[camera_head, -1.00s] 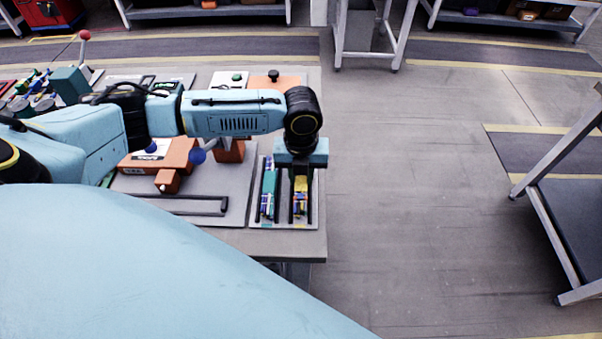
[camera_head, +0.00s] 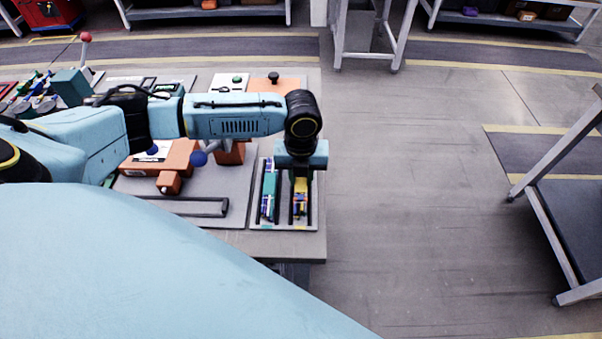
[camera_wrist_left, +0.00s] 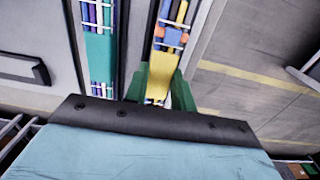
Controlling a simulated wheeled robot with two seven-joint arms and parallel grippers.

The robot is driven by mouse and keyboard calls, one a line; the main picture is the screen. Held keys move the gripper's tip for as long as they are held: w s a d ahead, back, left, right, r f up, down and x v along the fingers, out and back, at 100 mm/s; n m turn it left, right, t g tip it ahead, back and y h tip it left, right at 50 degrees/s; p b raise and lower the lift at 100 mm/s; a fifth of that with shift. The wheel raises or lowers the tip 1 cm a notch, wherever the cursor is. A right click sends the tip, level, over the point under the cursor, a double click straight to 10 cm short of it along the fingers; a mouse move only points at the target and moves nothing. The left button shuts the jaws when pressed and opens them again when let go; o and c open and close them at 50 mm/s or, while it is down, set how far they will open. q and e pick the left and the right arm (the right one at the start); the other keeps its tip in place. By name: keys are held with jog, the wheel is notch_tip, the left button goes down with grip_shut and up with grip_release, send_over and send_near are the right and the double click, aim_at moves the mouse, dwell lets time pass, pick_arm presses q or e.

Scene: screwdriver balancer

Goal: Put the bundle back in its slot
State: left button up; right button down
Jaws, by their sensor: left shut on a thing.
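The bundle with the yellow band (camera_head: 300,197) is a strip of blue, orange and dark rods, seen at the right slot of the grey slotted tray (camera_head: 284,226). It also shows in the left wrist view (camera_wrist_left: 168,58), lengthwise between the dark slot rails. I cannot tell whether it rests on the slot floor. My left gripper (camera_head: 301,178) points down over its far end. Its green fingers (camera_wrist_left: 161,88) are shut on the bundle. A second bundle with a green band (camera_head: 269,190) lies in the left slot. My right gripper is not in view.
An orange box (camera_head: 160,157) and a grey panel with a dark handle (camera_head: 196,208) are left of the tray. The table's right edge (camera_head: 322,215) is close beside the tray, with open floor beyond. A cart (camera_head: 570,225) stands far right.

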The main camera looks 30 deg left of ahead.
pick_arm(q)
jog(key=shift+f, duration=0.6)
dwell(0.4)
jog(key=o, duration=1.1)
jog(key=shift+c, duration=0.2)
jog(key=shift+r, duration=0.1)
notch_tip(320, 180, up, 13)
jog(key=p, duration=0.2)
jog(key=shift+r, duration=0.15)
